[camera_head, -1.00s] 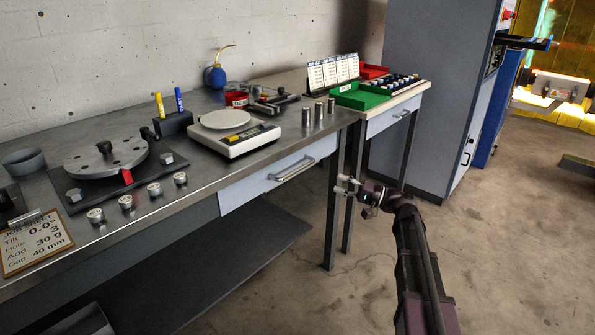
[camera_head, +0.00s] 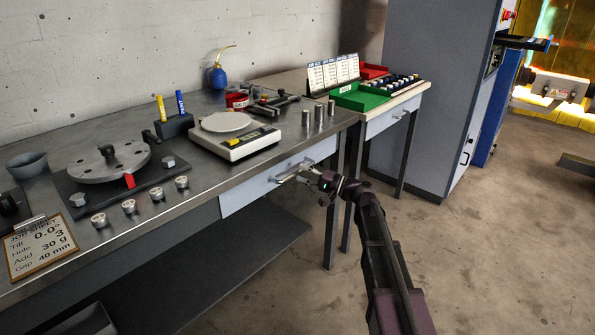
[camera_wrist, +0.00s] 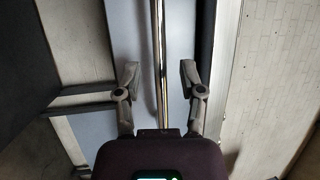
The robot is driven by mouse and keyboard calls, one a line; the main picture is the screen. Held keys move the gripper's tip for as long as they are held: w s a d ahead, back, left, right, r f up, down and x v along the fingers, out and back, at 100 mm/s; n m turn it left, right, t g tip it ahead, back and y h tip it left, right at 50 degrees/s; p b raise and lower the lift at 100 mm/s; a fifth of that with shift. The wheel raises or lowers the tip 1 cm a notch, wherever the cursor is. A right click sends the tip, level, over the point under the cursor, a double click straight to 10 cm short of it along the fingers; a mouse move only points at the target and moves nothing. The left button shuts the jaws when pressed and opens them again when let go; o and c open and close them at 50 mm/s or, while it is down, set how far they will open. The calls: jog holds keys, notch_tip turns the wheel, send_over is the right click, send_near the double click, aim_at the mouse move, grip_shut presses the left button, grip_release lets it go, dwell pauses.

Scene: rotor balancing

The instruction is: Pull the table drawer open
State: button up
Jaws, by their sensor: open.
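The table drawer has a pale blue-grey front (camera_head: 240,193) under the right end of the steel bench and looks shut. My gripper (camera_head: 287,177) is at this drawer front and covers most of its handle in the head view. In the wrist view the chrome bar handle (camera_wrist: 158,50) runs lengthwise between the fingers of my gripper (camera_wrist: 158,76). The fingers are open, one on each side of the bar, with a visible gap on both sides. The pale drawer front (camera_wrist: 178,45) shows behind the bar.
The steel benchtop (camera_head: 120,220) carries a scale (camera_head: 232,143), a rotor disc (camera_head: 110,165) and several metal weights. A lower shelf (camera_head: 210,262) lies beneath. A second table (camera_head: 405,98) with its own drawer stands to the right. Floor in front is clear.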

jog(key=shift+x, duration=0.85)
grip_shut()
jog(key=shift+s, duration=0.2)
